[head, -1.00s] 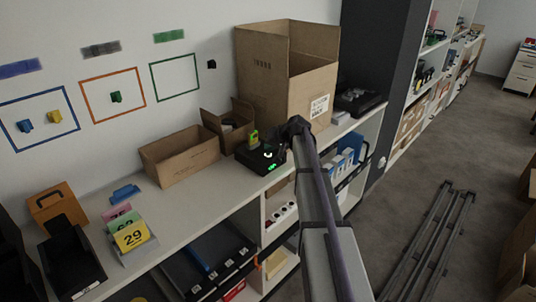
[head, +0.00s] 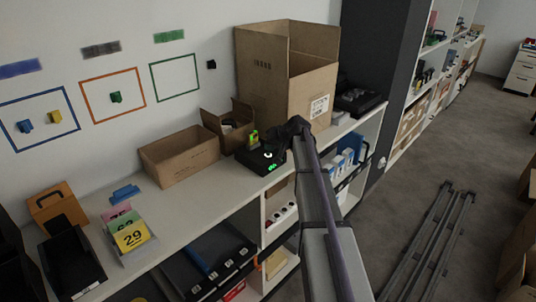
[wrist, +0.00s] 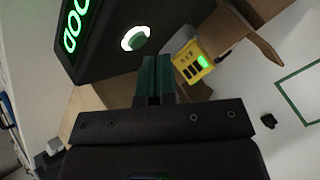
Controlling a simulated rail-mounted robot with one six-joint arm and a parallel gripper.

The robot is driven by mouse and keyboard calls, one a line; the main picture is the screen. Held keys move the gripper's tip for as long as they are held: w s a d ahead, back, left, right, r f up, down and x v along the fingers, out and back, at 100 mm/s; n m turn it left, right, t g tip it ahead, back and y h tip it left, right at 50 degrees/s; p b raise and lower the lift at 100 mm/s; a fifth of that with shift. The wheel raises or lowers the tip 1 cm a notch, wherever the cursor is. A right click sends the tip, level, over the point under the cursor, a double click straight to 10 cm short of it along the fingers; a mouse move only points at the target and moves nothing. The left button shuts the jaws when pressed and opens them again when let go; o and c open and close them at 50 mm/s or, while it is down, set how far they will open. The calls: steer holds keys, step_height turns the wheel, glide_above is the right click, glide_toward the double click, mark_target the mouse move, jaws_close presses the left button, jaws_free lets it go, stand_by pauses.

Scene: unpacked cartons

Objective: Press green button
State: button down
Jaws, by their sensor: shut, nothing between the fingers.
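The green button (wrist: 134,38) is a round green cap inside a lit white ring, on a black box (wrist: 105,25) with glowing green digits. The fingertips appear just below and right of the button in the wrist view; I see no clear contact. In the head view my gripper (head: 284,137) is dark and hangs over the box's right side.
A yellow device (wrist: 193,62) with a lit green patch is right of the fingers in the wrist view. A tall open carton (head: 268,75) stands behind the box. A low carton (head: 180,165) is to its left. The shelf front (head: 215,200) is clear.

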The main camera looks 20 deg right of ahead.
mark_target(270, 153)
stand_by(0.3)
steer(key=shift+f+b, duration=0.45)
stand_by(0.3)
steer(key=shift+r+p, duration=0.5)
step_height(270, 153, up, 6)
steer(key=p, duration=0.6)
